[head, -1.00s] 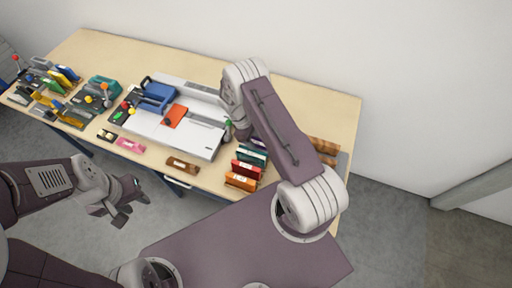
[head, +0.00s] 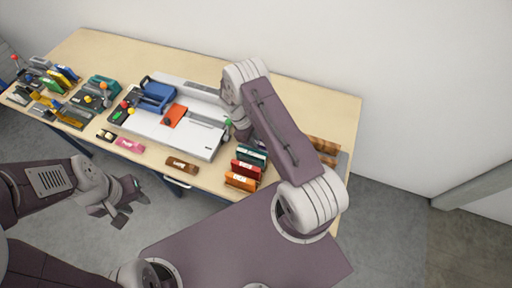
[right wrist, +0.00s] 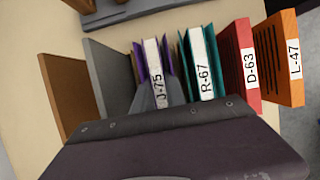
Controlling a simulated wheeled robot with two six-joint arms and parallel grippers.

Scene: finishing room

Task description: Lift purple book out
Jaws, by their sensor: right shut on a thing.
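The purple book (right wrist: 140,62), with a white spine label reading J-75, stands in the row in the right wrist view. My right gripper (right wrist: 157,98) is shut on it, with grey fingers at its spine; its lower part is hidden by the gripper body. The book still stands level with its neighbours. In the head view my right arm covers the gripper and the purple book. My left gripper (head: 125,200) is open and empty, off the table's front edge at the left.
A teal book R-67 (right wrist: 203,65), a red book D-63 (right wrist: 240,65) and an orange book L-47 (right wrist: 281,60) stand right of it. A grey divider (right wrist: 108,78) and a brown board (right wrist: 65,90) stand left. A white machine (head: 195,138) sits on the table (head: 300,92).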

